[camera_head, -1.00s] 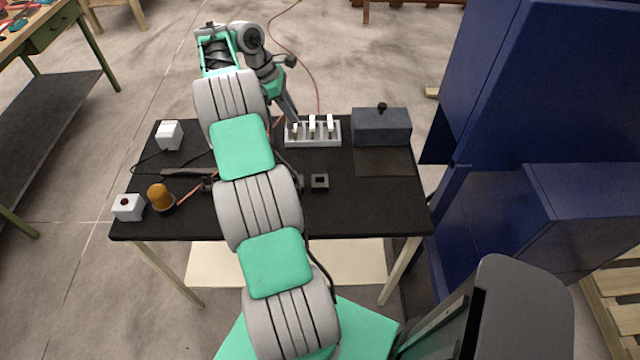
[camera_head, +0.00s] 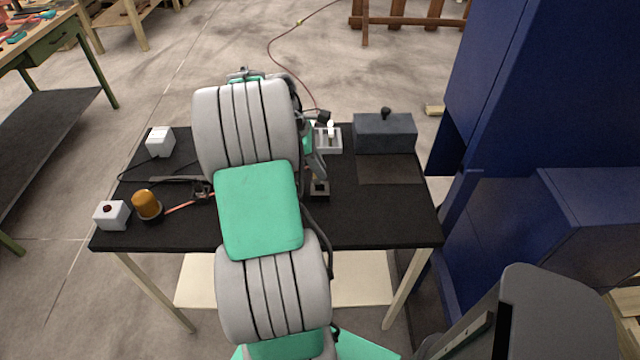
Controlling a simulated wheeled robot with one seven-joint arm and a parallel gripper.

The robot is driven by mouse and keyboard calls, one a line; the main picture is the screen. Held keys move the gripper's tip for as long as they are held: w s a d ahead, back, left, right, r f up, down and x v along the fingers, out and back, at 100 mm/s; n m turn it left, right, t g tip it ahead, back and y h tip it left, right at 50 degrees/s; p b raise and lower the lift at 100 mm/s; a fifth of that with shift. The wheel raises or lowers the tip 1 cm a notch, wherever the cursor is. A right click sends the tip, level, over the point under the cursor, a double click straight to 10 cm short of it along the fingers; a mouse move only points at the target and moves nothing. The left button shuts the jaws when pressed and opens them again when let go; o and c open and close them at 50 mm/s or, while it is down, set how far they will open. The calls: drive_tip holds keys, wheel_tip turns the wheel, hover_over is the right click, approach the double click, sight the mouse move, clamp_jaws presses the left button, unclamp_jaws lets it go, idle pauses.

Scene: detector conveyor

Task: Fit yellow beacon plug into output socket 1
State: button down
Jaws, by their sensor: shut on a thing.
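The amber-yellow beacon (camera_head: 147,205) stands at the left of the black table. Its orange cable (camera_head: 188,206) runs right and passes behind my arm. My gripper (camera_head: 319,181) points down at a small dark square block (camera_head: 320,196) near the table's middle. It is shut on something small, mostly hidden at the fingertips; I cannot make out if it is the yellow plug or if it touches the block. A pale grey rack (camera_head: 333,146) stands behind, with a white upright piece (camera_head: 331,129) in it. My arm hides the rack's left part. No socket number is readable.
A dark grey box with a black knob (camera_head: 384,132) stands at the back right. A white button box (camera_head: 112,215) and a white block (camera_head: 160,142) are at the left. Black cables lie on the table (camera_head: 380,215); its front right is clear. A blue cabinet (camera_head: 540,120) rises at the right.

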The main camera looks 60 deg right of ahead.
drive_tip(key=f, duration=0.2)
drive_tip(key=s+a+f, duration=0.1)
drive_tip(key=shift+f, duration=0.35)
drive_tip(key=shift+w+d+f, duration=0.1)
drive_tip(key=shift+f, duration=0.25)
drive_tip(key=c, duration=1.4)
unclamp_jaws()
drive_tip(key=shift+r, duration=0.1)
drive_tip(key=shift+o, duration=0.5)
drive_tip(key=shift+w+d+r, duration=0.1)
drive_tip(key=shift+d+r, duration=0.05)
drive_tip(key=shift+r, duration=0.05)
